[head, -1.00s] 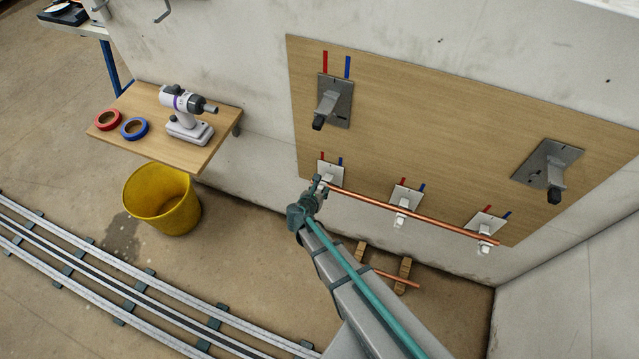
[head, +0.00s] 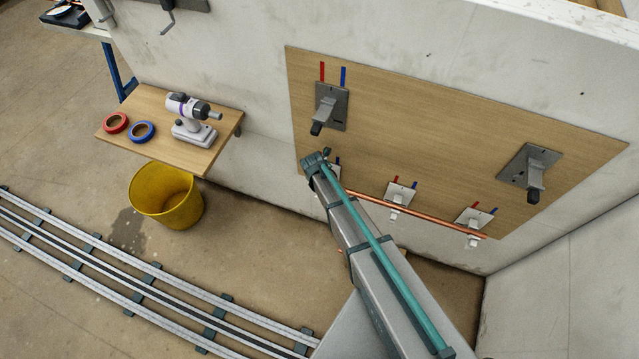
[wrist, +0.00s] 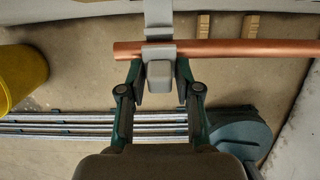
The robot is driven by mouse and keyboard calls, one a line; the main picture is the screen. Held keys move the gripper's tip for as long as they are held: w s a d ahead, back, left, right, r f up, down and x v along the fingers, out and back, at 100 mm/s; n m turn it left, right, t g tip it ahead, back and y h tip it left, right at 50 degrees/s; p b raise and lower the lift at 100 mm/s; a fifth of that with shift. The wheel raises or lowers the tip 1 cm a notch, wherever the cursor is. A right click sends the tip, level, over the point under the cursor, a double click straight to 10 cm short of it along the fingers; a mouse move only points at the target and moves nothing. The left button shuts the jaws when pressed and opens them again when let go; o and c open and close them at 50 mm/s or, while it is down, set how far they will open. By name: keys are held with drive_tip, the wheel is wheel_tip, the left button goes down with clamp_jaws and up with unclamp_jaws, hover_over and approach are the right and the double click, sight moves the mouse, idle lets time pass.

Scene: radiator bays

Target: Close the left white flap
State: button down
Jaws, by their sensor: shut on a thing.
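The left white flap (wrist: 160,75) shows in the wrist view as a pale grey block between my fingertips. Its strap-like part crosses over the copper pipe (wrist: 235,49) near the pipe's left end. My gripper (wrist: 160,82) is shut on the flap, one finger on each side, just below the pipe. In the head view my arm hides the gripper and most of the left bracket. The copper pipe (head: 420,216) there runs right along the board to the middle white clip (head: 396,202) and the right white clip (head: 473,228).
Two grey plates with projecting brackets, upper left (head: 328,108) and right (head: 530,170), stand out from the wooden board (head: 430,130). A yellow bucket (head: 165,196) stands below.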

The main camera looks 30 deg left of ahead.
drive_tip(key=shift+w+g, duration=0.1)
drive_tip(key=shift+g, duration=0.3)
drive_tip(key=c, duration=1)
unclamp_jaws()
drive_tip(key=v, duration=0.7)
drive_tip(key=shift+r, duration=0.25)
drive_tip(key=shift+a, duration=0.1)
